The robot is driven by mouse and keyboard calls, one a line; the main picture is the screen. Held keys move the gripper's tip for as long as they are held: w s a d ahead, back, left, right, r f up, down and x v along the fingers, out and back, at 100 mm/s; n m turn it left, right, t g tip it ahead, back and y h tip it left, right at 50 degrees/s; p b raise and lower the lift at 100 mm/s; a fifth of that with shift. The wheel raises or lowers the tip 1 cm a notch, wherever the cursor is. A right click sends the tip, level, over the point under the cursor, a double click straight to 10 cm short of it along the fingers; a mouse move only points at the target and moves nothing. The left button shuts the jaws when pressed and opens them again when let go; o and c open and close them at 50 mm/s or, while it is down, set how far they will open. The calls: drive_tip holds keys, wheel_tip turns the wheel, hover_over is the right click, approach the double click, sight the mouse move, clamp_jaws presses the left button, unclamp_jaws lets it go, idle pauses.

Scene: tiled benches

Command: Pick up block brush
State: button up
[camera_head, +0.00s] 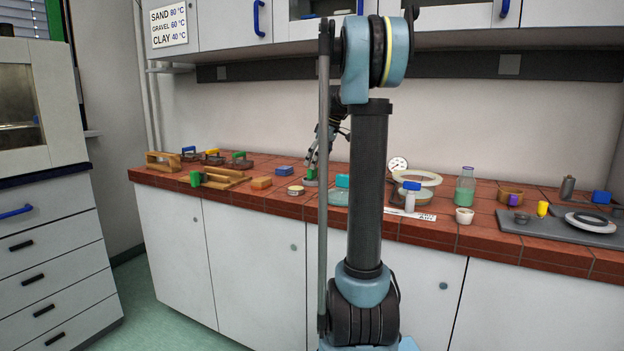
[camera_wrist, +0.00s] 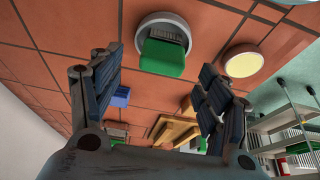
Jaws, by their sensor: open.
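The block brush (camera_wrist: 164,57) looks like a green block with dark bristles. In the wrist view it rests on a round grey-white dish (camera_wrist: 142,27) on the red tiles, near the top of the picture. My gripper (camera_wrist: 160,90) is open, its two dark fingers apart at left and right with nothing held between them. The brush lies sideways between the fingers' lines but beyond their tips, apart from them. In the head view my gripper (camera_head: 314,164) is low over the bench, close to the green brush (camera_head: 312,174), and partly hides it.
A round tin with a pale lid (camera_wrist: 243,60) stands right of the brush in the wrist view. A blue block (camera_head: 284,170) and wooden frames (camera_head: 225,178) lie on the bench left of it.

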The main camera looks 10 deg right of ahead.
drive_tip(key=shift+x, duration=2.35)
drive_tip(key=shift+c, duration=0.2)
drive_tip(key=c, duration=1.2)
drive_tip(key=shift+c, duration=0.2)
wheel_tip(320, 180, up, 10)
drive_tip(key=o, duration=0.4)
drive_tip(key=shift+c, duration=0.8)
